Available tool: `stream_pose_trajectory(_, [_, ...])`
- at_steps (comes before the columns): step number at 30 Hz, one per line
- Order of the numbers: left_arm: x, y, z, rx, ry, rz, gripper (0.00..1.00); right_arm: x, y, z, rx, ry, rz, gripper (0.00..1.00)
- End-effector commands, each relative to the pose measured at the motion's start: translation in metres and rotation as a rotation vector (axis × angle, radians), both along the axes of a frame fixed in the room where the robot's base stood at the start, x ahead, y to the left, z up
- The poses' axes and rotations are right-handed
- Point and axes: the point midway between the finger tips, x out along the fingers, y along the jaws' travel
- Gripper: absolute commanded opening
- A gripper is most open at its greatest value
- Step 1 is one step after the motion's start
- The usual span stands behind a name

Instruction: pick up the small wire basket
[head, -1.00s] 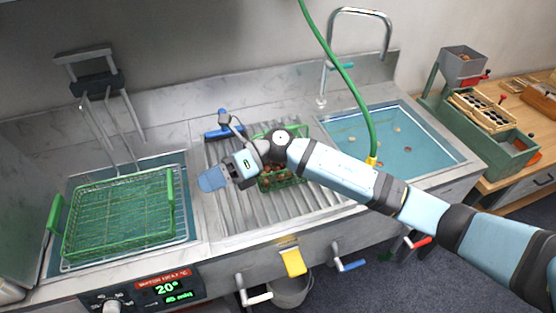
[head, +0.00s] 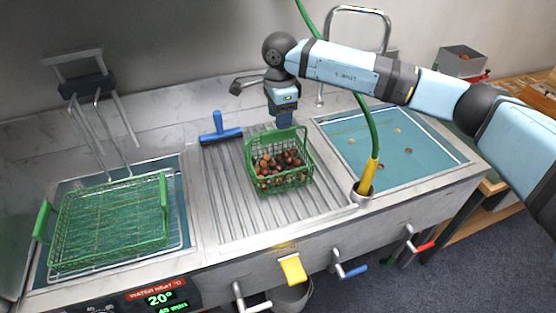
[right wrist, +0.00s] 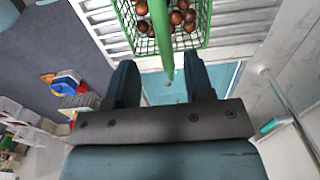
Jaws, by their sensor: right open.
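The small wire basket (head: 284,184) is green and holds several brown chestnuts. It stands upright on the ribbed drainboard (head: 225,205), with a raised green handle at its far side. My right gripper (head: 284,122) points down at that far handle, from just above and behind it. In the right wrist view the basket (right wrist: 206,28) is at the top, and its green handle (right wrist: 162,45) reaches between the two spread fingers of my gripper (right wrist: 163,72). The gripper is open, with space on both sides of the handle. My left gripper is not in view.
A larger green wire basket (head: 60,235) sits over the left basin. A blue squeegee (head: 221,134) lies behind the drainboard. A green hose with a yellow nozzle (head: 369,176) hangs between the drainboard and the water-filled right sink (head: 440,152). The drainboard left of the small basket is clear.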

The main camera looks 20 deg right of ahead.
Motion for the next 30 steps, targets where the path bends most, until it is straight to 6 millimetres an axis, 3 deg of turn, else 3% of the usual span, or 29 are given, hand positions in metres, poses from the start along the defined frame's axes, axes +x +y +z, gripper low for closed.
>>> stream_pose_trajectory(3, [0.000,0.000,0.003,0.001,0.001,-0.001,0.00,0.000,0.000,-0.020,0.001,0.002,0.000,0.48])
stream_pose_trajectory(14, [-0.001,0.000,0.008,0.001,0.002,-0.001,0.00,0.002,0.000,-0.046,0.001,0.002,-0.001,0.48])
stream_pose_trajectory(21, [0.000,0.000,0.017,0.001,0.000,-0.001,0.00,0.005,-0.002,-0.082,0.002,0.003,-0.001,0.48])
stream_pose_trajectory(29, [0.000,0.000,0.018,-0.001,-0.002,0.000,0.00,0.005,-0.002,-0.088,0.002,0.000,0.000,0.48])
stream_pose_trajectory(30, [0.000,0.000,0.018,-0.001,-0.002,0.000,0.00,0.005,-0.002,-0.088,0.002,0.000,0.000,0.41])
